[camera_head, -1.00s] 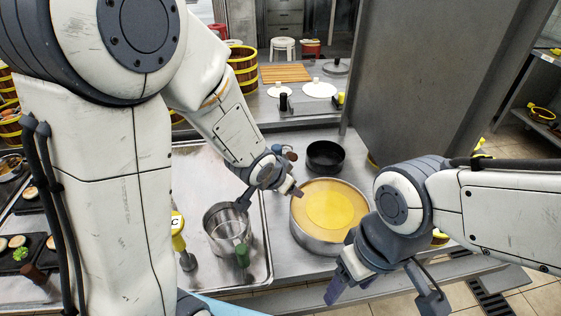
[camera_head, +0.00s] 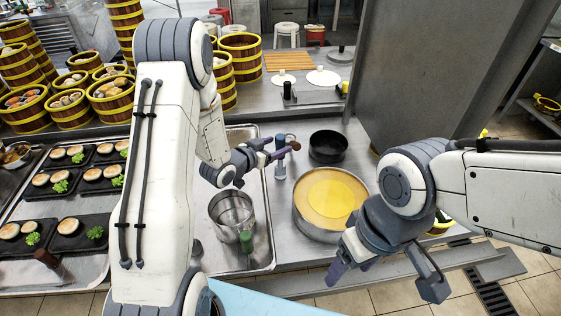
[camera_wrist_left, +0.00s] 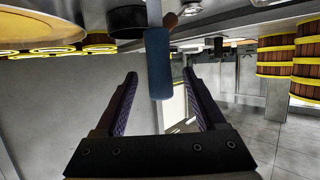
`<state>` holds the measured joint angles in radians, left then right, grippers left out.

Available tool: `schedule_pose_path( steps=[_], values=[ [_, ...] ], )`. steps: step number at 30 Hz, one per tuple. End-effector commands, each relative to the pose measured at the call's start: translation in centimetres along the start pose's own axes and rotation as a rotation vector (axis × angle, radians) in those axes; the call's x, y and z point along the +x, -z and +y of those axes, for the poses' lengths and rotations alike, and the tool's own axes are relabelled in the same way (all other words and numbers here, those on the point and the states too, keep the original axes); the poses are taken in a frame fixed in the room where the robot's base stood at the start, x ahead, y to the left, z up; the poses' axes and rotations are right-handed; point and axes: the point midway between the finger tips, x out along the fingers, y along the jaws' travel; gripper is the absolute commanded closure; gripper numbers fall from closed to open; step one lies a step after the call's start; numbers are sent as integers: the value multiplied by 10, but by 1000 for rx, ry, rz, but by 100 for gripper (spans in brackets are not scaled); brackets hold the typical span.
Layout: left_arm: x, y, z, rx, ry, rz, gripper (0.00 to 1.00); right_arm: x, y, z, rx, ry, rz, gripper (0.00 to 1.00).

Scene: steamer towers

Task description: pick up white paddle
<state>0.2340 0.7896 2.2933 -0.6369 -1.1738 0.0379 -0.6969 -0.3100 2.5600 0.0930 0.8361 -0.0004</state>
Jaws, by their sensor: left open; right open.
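I cannot make out for certain which thing is the white paddle. Two flat white discs with small knobs, one on the left (camera_head: 285,84) and one on the right (camera_head: 323,77), lie on the back counter. My left gripper (camera_head: 276,149) is open and empty over the counter, pointing right. A brown handle end (camera_head: 295,145) shows just beyond. My right gripper (camera_head: 350,265) is open, low at the counter's front edge.
A round pot with a yellow top (camera_head: 330,200) and a black pan (camera_head: 327,147) stand right of the left gripper. A metal pot (camera_head: 232,212) sits on the tray below. Bamboo steamers (camera_head: 240,58) stand behind. A grey panel (camera_head: 425,70) blocks the back right.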

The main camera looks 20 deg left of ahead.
Motion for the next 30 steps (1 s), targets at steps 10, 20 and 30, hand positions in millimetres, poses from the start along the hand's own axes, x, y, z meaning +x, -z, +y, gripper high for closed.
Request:
schedule_pose_path(
  steps=[10,20,30],
  values=[
    [45,9,0,1,-1,-1,28,-19,1,-1,0,0,0,31],
    [52,8,0,0,0,-1,32,-19,1,-1,0,0,0,31],
    [51,9,0,1,1,1,100,-19,1,-1,0,0,0,31]
  ],
)
